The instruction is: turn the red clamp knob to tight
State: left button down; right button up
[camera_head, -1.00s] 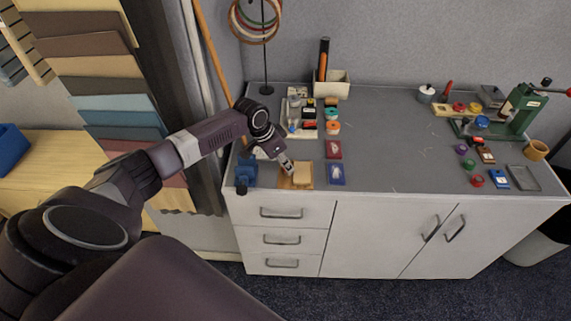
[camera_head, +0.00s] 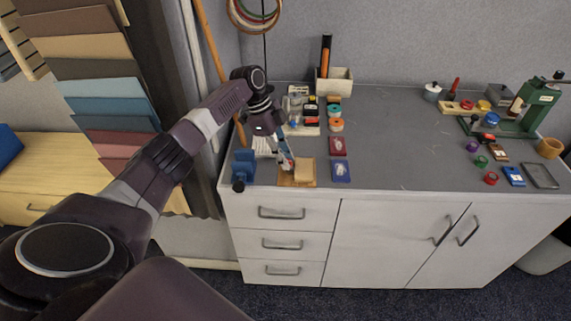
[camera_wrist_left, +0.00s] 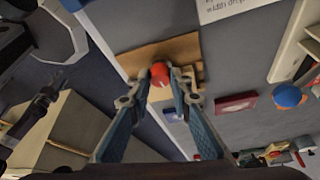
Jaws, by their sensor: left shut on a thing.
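The red clamp knob (camera_wrist_left: 160,73) shows in the left wrist view between the tips of my left gripper (camera_wrist_left: 159,80). The two fingers are shut on it from both sides. The knob sits at a tan wooden board (camera_wrist_left: 145,58) near the cabinet's front edge. The board (camera_head: 284,181) carries a lighter block (camera_head: 304,171) in the head view. There my left gripper (camera_head: 286,162) points down at the board's left part, and the knob is mostly hidden by the fingers. A pale mark shows on the knob, but its setting cannot be read. My right gripper is not in view.
A blue vise-like tool (camera_head: 243,168) stands left of the board. A red card box (camera_head: 338,146) and a blue one (camera_head: 341,171) lie to its right. A tray of small items (camera_head: 300,125) is behind. The grey worktop's middle (camera_head: 400,140) is clear.

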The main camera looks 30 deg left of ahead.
pick_arm(q)
jog(key=shift+m+b, duration=0.55)
jog(key=shift+m, duration=0.15)
jog(key=shift+g, duration=0.3)
jog(key=c, duration=1.8)
grip_release()
jog(key=shift+o, duration=0.2)
jog(key=v, duration=1.2)
